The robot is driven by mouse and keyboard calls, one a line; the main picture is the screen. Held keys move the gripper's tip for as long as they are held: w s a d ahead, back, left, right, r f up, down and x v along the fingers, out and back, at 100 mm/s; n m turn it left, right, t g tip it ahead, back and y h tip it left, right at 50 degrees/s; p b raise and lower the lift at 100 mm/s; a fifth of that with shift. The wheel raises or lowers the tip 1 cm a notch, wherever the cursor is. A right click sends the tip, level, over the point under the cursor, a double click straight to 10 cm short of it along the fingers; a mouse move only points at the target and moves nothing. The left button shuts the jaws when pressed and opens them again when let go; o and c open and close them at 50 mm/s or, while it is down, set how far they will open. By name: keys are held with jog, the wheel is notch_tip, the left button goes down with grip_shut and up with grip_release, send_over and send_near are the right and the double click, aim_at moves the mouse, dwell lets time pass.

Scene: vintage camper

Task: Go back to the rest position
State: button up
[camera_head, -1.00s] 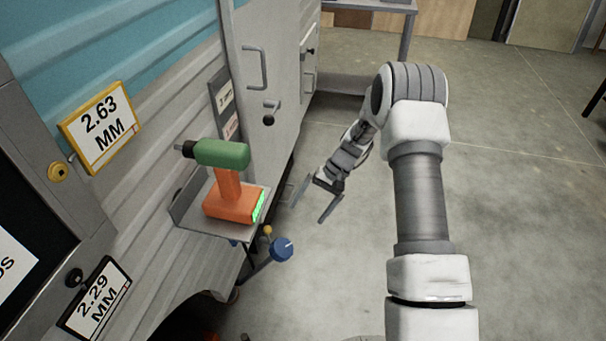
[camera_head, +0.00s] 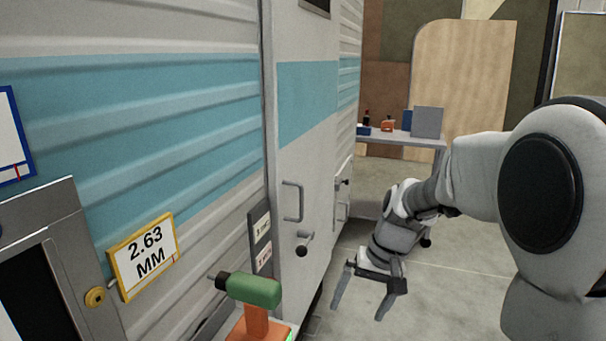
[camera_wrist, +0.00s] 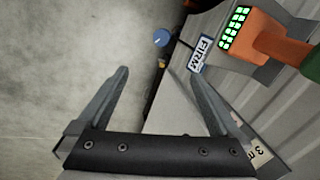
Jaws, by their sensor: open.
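My gripper (camera_head: 362,296) is open and empty in the head view, in the air to the right of the camper door. Its two fingers are spread and point downward. In the wrist view my gripper (camera_wrist: 160,85) shows both fingers apart with nothing between them but the floor and a shelf edge beyond. An orange and green drill (camera_head: 254,296) is at the bottom of the head view, to the left of my gripper and apart from it. The drill (camera_wrist: 262,35) also shows at the upper right of the wrist view.
The camper wall with its door (camera_head: 305,200) runs along the left. A yellow-framed sign (camera_head: 143,256) reads 2.63 MM. A table (camera_head: 400,140) with several items stands at the back. A blue knob (camera_wrist: 162,38) and a FIRM label (camera_wrist: 200,52) show near the shelf. Floor is open right of the camper.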

jog(key=s+d+r+t+h, duration=0.1)
jog(key=s+r+t, duration=0.15)
jog(key=s, duration=0.35)
jog(key=s+d+r+n+t+h, duration=0.1)
jog(key=s+r, duration=0.3)
jog(key=s, duration=0.3)
jog(key=s+d+r+t+h, duration=0.1)
jog(key=s+r, duration=0.2)
jog(key=s, duration=0.3)
notch_tip(320, 180, up, 19)
jog(key=p, duration=1.8)
jog(key=shift+s+p, duration=0.25)
jog(key=shift+p, duration=0.1)
jog(key=shift+d+n, duration=0.1)
jog(key=shift+n, duration=0.2)
